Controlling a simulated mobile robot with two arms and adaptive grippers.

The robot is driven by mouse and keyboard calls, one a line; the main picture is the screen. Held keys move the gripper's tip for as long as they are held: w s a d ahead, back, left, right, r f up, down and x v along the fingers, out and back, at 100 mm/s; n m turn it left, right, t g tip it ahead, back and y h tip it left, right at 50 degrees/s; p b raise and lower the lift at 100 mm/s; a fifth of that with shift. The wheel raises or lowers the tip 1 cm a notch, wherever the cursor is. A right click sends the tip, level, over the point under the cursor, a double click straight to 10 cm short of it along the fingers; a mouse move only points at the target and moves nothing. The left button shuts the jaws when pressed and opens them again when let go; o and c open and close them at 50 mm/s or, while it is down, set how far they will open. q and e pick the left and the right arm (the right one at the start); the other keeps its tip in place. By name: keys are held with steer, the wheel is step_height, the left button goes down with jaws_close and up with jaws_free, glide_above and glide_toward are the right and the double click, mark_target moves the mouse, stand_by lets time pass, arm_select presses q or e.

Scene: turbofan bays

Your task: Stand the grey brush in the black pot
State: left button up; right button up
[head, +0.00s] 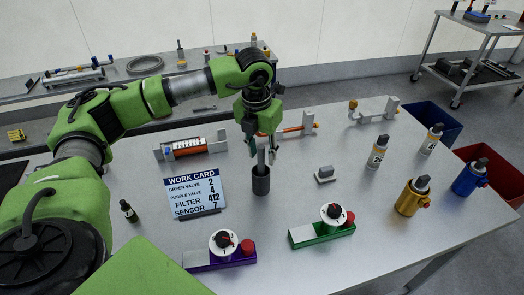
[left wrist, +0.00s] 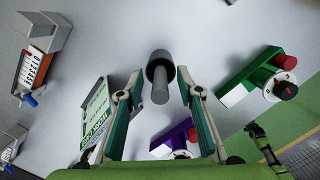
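The black pot (head: 261,184) stands upright on the table, right of the work card. The grey brush (head: 261,158) stands in the pot, its handle sticking up out of the mouth. In the left wrist view the handle (left wrist: 160,93) points towards the camera from the dark pot (left wrist: 157,57). My left gripper (head: 263,150) is just above the pot with its fingers on either side of the handle. In the left wrist view the fingers of this gripper (left wrist: 160,82) are spread wide, with clear gaps to the handle. My right gripper is not in view.
The work card (head: 195,192) stands left of the pot. A purple valve block (head: 215,258) and a green one (head: 322,234) lie in front. A small grey block (head: 325,174) lies to the right. Bottles and gold and blue cylinders stand farther right.

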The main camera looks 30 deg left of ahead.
arm_select(q)
step_height(320, 180, up, 12)
steer(key=s, duration=0.1)
steer(key=shift+s, duration=0.25)
stand_by(0.4)
steer(key=shift+d+f, duration=0.1)
stand_by(0.7)
